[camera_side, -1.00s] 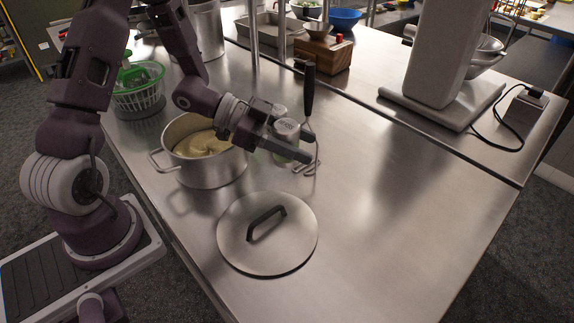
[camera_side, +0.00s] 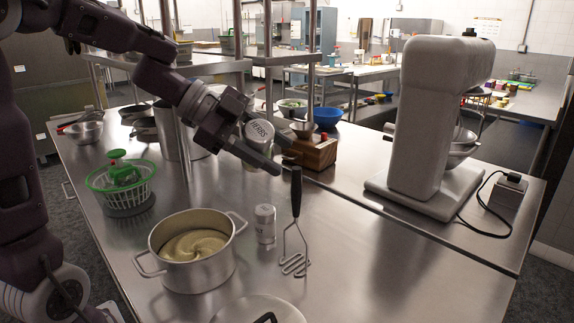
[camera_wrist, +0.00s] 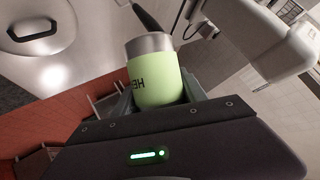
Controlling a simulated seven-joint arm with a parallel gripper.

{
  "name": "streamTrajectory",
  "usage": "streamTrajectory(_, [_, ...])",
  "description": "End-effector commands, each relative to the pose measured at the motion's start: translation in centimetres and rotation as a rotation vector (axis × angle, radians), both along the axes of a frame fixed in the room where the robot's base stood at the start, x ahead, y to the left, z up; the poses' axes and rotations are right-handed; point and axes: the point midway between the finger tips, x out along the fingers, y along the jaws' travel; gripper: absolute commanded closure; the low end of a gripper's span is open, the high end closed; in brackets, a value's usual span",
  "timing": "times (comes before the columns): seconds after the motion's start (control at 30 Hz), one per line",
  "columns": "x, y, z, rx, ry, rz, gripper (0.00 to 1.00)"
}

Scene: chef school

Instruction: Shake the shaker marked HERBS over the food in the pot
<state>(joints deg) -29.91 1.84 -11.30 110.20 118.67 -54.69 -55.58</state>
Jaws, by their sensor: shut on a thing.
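My gripper (camera_side: 268,157) is shut on the herbs shaker (camera_side: 259,134), high above the worktop. In the wrist view the shaker (camera_wrist: 160,82) has a light green body, a metal end and partly visible dark letters, between the fingers of my gripper (camera_wrist: 160,100). The steel pot (camera_side: 215,268) stands on the worktop, lower and to the left of the shaker in the side view. Pale, swirled food (camera_side: 195,245) lies in the open pot.
A second shaker (camera_side: 265,224) stands right of the pot, beside a masher (camera_side: 296,205) with a black handle. The pot lid (camera_side: 240,307) lies in front. A green-and-white basket (camera_side: 122,190) stands behind left. A mixer (camera_side: 425,120) stands at right. The front right worktop is clear.

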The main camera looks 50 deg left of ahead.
Motion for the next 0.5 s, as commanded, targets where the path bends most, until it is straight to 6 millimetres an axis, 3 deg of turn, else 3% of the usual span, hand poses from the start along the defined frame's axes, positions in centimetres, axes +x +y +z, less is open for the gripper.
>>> streamTrajectory(0.5, [-2.7,10.5,-0.1,0.622,-0.479,-0.372,0.99])
